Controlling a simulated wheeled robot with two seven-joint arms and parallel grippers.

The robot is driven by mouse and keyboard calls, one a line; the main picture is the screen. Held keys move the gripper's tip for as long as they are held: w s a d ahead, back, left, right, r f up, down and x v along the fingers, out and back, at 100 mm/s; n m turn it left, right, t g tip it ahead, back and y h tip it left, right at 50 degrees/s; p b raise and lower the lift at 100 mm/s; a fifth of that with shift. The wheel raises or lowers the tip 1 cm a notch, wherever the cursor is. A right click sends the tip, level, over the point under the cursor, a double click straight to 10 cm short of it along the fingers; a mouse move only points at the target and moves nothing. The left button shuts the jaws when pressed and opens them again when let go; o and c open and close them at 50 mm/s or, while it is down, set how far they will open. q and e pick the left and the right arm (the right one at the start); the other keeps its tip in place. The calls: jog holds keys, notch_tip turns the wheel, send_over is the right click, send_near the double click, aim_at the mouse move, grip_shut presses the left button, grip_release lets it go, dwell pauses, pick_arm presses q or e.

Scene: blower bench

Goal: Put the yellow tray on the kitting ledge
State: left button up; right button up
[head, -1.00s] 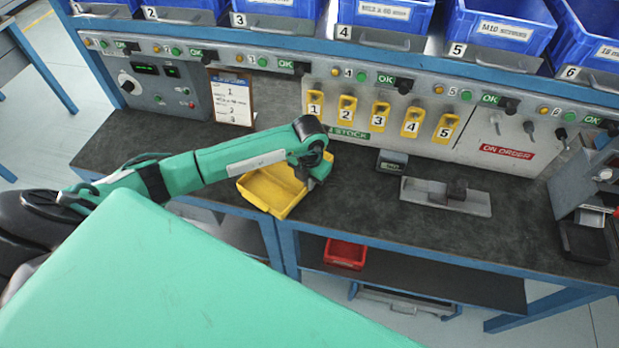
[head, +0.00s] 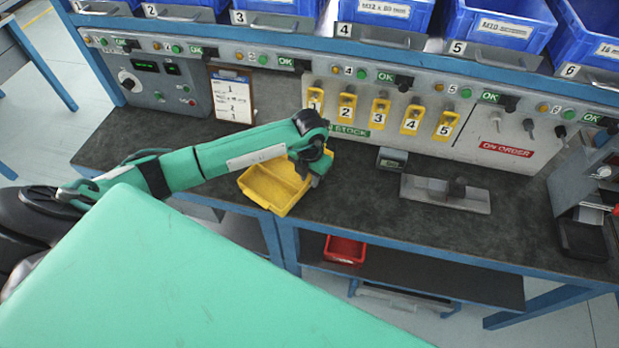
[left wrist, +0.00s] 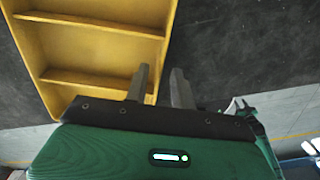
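The yellow tray (head: 268,190) is at the front edge of the dark bench top, its near corner over the blue edge. It has dividers inside, seen in the left wrist view (left wrist: 100,83). My left gripper (head: 316,178) is at the tray's right side. In the left wrist view its two fingers (left wrist: 160,80) stand apart, one on each side of the tray's side wall, with dark bench showing between the wall and the right finger. My right gripper is out of view. I cannot tell which surface is the kitting ledge.
A grey plate with a dark block (head: 445,193) and a small grey device (head: 392,159) lie right of the tray. A red bin (head: 345,250) sits on the lower shelf (head: 430,280). Blue bins (head: 500,30) line the back. The bench's middle is mostly clear.

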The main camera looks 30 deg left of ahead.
pick_arm(q)
notch_tip(320, 180, up, 11)
jog(key=b, duration=0.1)
jog(key=shift+b, duration=0.35)
